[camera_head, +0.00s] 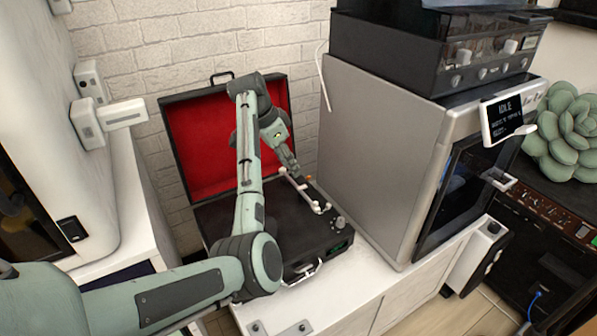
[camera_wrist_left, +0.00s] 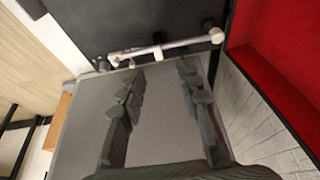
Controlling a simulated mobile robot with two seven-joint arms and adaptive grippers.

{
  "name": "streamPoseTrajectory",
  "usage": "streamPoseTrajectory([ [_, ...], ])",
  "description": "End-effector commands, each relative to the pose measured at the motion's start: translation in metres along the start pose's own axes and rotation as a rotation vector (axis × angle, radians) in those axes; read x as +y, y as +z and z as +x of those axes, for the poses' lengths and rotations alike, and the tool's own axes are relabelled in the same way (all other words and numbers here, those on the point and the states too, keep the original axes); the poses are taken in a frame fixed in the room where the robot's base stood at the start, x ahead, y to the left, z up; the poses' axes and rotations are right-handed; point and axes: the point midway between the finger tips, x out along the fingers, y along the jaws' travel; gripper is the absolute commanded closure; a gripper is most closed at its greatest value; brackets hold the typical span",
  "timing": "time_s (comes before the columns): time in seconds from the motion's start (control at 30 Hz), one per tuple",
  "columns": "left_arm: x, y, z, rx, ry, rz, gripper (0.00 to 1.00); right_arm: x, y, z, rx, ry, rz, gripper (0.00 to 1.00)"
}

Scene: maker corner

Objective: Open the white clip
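A black turntable (camera_head: 320,238) lies in an open case on the white cabinet. A thin white tonearm (camera_head: 304,190) runs along its right side; it also crosses the top of the left wrist view (camera_wrist_left: 185,45). A small white piece on the tonearm's middle (camera_wrist_left: 157,39) looks like the clip; whether it is open or closed is too small to tell. My left gripper (camera_head: 291,172) is above the turntable's far right part, close to the tonearm. In the left wrist view its two fingers (camera_wrist_left: 158,72) are apart, empty, with tips just short of the tonearm. My right gripper is out of view.
The case's red-lined lid (camera_head: 190,145) stands open behind the turntable. A tall grey machine (camera_head: 370,150) rises close on the right, with a black unit (camera_head: 400,50) on top. A white machine (camera_head: 40,110) stands at the left.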

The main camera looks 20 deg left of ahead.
Motion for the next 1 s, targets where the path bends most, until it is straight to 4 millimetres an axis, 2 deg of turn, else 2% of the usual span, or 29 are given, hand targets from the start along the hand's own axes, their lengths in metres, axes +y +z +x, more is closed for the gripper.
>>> streamPoseTrajectory([
  [0.3, 0.002, 0.000, 0.048, -0.002, 0.005, 0.000, 0.67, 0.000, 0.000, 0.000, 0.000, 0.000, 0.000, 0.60],
  [0.5, 0.001, 0.000, 0.070, -0.002, 0.002, 0.000, 0.67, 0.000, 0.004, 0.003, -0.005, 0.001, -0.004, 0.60],
  [0.83, 0.001, 0.000, 0.075, -0.001, 0.001, 0.000, 0.67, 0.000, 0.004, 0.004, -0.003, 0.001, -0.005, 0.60],
  [0.87, 0.001, 0.000, 0.075, -0.001, 0.001, 0.000, 0.69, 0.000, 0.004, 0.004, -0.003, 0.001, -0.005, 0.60],
  [1.0, 0.001, 0.000, 0.075, -0.001, 0.001, 0.001, 0.86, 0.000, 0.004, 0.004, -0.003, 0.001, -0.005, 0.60],
])
